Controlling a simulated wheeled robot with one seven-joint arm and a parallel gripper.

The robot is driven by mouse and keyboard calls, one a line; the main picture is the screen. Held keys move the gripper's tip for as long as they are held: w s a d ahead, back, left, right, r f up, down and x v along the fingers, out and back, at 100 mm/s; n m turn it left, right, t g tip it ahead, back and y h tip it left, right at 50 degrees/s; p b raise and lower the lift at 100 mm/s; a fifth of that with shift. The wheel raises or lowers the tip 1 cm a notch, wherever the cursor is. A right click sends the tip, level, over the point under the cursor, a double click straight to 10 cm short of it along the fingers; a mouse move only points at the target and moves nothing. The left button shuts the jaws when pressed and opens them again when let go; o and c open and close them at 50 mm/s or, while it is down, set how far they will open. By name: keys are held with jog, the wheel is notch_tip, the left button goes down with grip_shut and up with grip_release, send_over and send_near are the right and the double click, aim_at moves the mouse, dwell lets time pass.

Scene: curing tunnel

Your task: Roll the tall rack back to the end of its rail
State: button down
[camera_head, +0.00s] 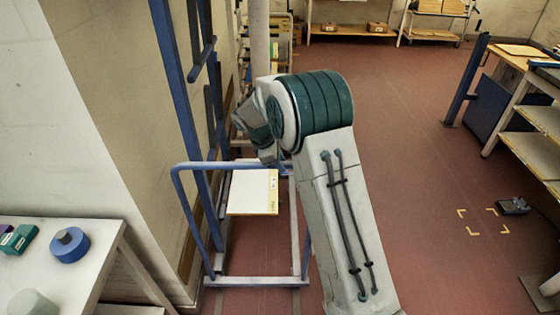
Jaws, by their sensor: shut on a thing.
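The tall rack stands left of centre, with a blue tubular push handle (205,165), a pale base frame (258,282) and a white board with a yellow edge (252,192) low between its sides. My gripper (270,160) is at the handle's top bar, near its right end, and is shut on it. My wrist and forearm hide the fingertips and the right part of the rack. The rail and its end cannot be made out.
Blue uprights (176,85) stand along the left wall. A table (95,262) with small items is at the lower left. A workbench (530,145) stands at right. A small dark device (513,206) lies on the floor beside yellow corner marks. The middle-right floor is clear.

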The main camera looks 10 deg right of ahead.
jog(key=c, duration=1.6)
grip_release()
jog(key=shift+w+r, duration=0.15)
jog(key=shift+w, duration=0.05)
jog(key=o, duration=0.4)
jog(key=shift+w, duration=0.1)
jog(key=b+v, duration=0.1)
jog(key=v, duration=1.2)
jog(key=shift+r+b, duration=0.25)
jog(key=shift+b, duration=0.1)
jog(key=shift+a, duration=0.1)
